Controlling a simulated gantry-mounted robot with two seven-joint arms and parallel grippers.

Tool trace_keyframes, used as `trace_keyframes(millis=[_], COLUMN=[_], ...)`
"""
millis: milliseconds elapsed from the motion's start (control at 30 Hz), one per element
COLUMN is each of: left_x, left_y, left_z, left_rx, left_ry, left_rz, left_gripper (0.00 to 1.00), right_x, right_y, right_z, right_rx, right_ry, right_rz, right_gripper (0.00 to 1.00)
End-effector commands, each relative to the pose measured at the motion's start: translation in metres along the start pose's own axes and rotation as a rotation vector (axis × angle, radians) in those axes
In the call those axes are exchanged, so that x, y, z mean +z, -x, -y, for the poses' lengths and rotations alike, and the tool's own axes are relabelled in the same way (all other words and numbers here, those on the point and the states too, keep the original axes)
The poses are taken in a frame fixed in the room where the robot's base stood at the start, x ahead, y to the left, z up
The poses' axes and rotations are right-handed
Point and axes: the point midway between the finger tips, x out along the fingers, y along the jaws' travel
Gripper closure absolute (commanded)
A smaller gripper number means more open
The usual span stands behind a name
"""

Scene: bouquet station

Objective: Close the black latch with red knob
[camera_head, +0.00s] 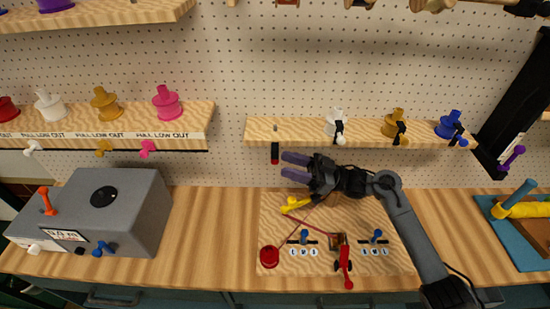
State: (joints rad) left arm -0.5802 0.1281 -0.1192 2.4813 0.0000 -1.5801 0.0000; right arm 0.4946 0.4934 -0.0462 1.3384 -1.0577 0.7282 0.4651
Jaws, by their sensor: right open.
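A small black piece with red on it (275,153), which looks like the black latch with the red knob, hangs just below the front edge of the right shelf (300,133), near its left end. Its exact position is too small to tell. My right gripper (285,164) is open, with its two purple fingers pointing left. The fingertips are just right of and slightly below the latch. I cannot tell whether they touch it. My left gripper is not in view.
White (334,122), gold (392,124) and blue (449,124) spools with black latches stand farther right on this shelf. Below my arm is a wooden board (275,220) with levers, a yellow handle and a red disc. A grey box (130,210) stands left.

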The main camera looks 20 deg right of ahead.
Motion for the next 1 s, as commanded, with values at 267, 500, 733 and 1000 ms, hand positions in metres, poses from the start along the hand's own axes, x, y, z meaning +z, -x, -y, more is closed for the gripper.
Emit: trace_keyframes(millis=[267,500,733,1000], left_x=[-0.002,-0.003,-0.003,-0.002], left_y=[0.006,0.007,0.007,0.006], left_z=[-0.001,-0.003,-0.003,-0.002], left_rx=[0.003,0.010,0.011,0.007], left_ry=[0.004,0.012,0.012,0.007], left_rz=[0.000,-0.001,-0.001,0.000], left_gripper=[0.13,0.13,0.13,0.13], right_x=[-0.001,0.000,0.001,0.001], right_y=[-0.037,-0.047,-0.048,-0.047], right_z=[0.000,0.000,0.000,0.000], right_rx=[0.000,0.001,0.001,0.001], right_ry=[0.000,0.000,0.000,0.000], right_rz=[-0.001,0.001,0.001,0.001], right_gripper=[0.56,0.56,0.56,0.94])
